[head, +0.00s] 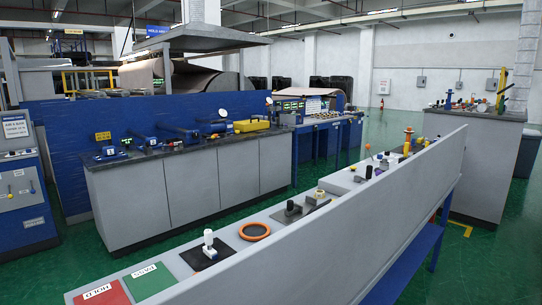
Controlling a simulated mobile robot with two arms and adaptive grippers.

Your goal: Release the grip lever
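Neither of my grippers is in the head view. No thing here is clearly marked as the grip lever. A small upright lever with a white handle (208,238) stands on a black square plate near the front end of a long grey console (295,264). Farther along the console a yellow-orange upright handle (407,141) rises among small controls. I cannot tell which of these, if either, is the grip lever, or whether anything is gripped.
A red pad (102,293) and a green pad (149,281) lie at the console's near end. An orange ring (255,231) lies beyond the white-handled lever. A grey counter with a dark top (115,161) bears blue devices. Green floor (190,232) is clear between counter and console.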

